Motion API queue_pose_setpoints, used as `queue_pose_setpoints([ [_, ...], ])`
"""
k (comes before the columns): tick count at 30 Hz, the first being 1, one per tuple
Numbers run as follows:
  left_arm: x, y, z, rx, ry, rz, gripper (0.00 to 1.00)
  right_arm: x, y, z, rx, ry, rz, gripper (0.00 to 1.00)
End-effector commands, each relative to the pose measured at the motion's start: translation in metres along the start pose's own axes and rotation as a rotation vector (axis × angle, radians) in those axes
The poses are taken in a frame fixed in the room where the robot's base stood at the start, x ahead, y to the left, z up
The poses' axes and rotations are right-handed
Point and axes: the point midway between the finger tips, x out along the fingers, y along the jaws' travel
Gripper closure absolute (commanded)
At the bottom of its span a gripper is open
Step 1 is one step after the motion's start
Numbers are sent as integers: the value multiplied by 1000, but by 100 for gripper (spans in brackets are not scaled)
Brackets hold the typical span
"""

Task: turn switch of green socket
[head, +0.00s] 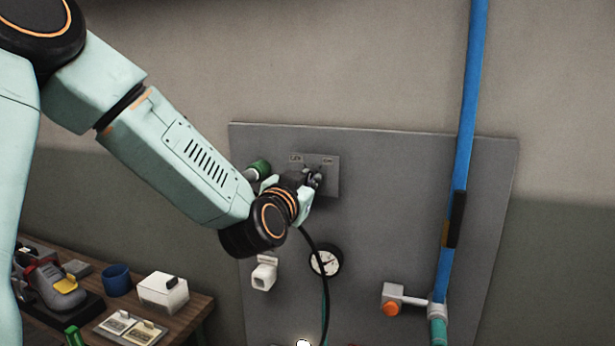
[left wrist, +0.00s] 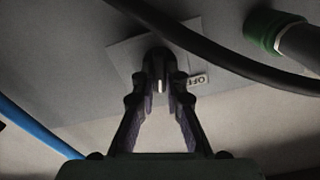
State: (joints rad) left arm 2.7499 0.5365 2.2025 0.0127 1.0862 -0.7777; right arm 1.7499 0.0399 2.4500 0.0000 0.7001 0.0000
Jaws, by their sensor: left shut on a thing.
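The green socket (head: 259,170) sits on the grey wall panel, left of a grey switch plate (head: 331,178) with small labels. In the left wrist view the green-ringed socket (left wrist: 270,32) is at the upper right. The black switch knob (left wrist: 158,62), with a pale pointer line, stands on its plate beside a label reading OFF (left wrist: 198,80). My left gripper (left wrist: 160,85) is shut on the knob, one finger on each side. In the head view my left gripper (head: 312,180) covers most of the knob. My right gripper is not in view.
A black cable (head: 318,262) hangs in front of the panel (head: 400,190) and crosses close to my gripper. A gauge (head: 326,261), a white fitting (head: 264,273) and an orange-knobbed valve (head: 391,307) are below. A blue pipe (head: 467,110) runs at right. A cluttered wooden table (head: 195,303) is lower left.

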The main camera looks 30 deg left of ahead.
Motion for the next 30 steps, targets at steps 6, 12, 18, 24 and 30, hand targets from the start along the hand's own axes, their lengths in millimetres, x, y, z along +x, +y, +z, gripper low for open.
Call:
queue_pose_setpoints([
  [6,0,1,-2,153,-2,2,100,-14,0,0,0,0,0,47],
  [12,0,2,-1,262,-2,2,100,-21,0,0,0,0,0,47],
  [18,0,2,-1,325,0,1,100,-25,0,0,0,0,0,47],
  [24,0,2,0,348,0,2,100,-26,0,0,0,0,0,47],
  [30,0,2,0,350,1,2,100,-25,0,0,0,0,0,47],
])
